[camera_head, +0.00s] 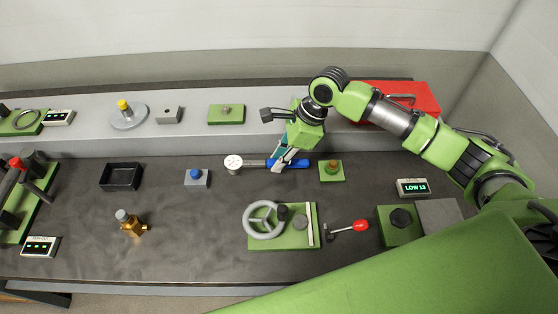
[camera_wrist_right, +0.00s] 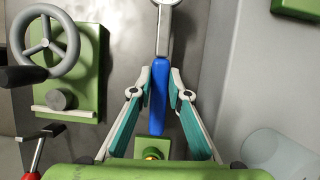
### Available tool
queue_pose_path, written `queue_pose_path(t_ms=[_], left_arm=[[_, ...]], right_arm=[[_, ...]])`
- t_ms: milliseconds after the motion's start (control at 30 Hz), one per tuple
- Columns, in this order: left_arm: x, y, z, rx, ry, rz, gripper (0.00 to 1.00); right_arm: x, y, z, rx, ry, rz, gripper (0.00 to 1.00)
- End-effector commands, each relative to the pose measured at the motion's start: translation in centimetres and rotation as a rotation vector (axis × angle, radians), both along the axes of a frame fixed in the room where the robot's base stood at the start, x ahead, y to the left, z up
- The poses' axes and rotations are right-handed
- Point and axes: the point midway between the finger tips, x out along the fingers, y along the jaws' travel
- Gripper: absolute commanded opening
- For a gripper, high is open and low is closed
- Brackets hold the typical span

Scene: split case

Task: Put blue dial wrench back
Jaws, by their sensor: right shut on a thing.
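The blue dial wrench has a blue handle (camera_head: 301,163), a grey shaft (camera_head: 257,163) and a round white head (camera_head: 233,162) at its left end. It lies crosswise in front of the raised back shelf; whether it touches the bench is unclear. My right gripper (camera_head: 281,163) reaches down from the right and is shut on the wrench near the blue handle. In the right wrist view, the blue handle (camera_wrist_right: 158,92) passes between the teal-padded fingers of the right gripper (camera_wrist_right: 159,78), and the round head is cut off at the top. My left gripper is not in view.
A green block with an orange button (camera_head: 331,171) stands just right of the handle. A blue-button block (camera_head: 197,178) and a black tray (camera_head: 121,177) stand to the left. A handwheel on a green plate (camera_head: 284,241) and a red-knobbed lever (camera_head: 359,226) are in front. A red case (camera_head: 425,96) stands behind.

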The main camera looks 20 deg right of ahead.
Motion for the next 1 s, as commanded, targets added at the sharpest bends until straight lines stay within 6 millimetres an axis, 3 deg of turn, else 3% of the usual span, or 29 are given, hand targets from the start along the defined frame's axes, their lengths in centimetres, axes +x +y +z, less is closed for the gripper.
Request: queue_pose_path(t_ms=[33,200,1000], left_arm=[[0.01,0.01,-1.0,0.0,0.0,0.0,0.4],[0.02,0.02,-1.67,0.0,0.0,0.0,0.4],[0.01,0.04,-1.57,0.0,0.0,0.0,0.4]], right_arm=[[0.06,0.02,-0.71,0.001,-0.003,0.0,0.0],[0.01,0.02,-1.05,0.001,-0.002,0.001,0.0],[0.03,0.05,-1.64,0.002,0.0,0.0,0.0]])
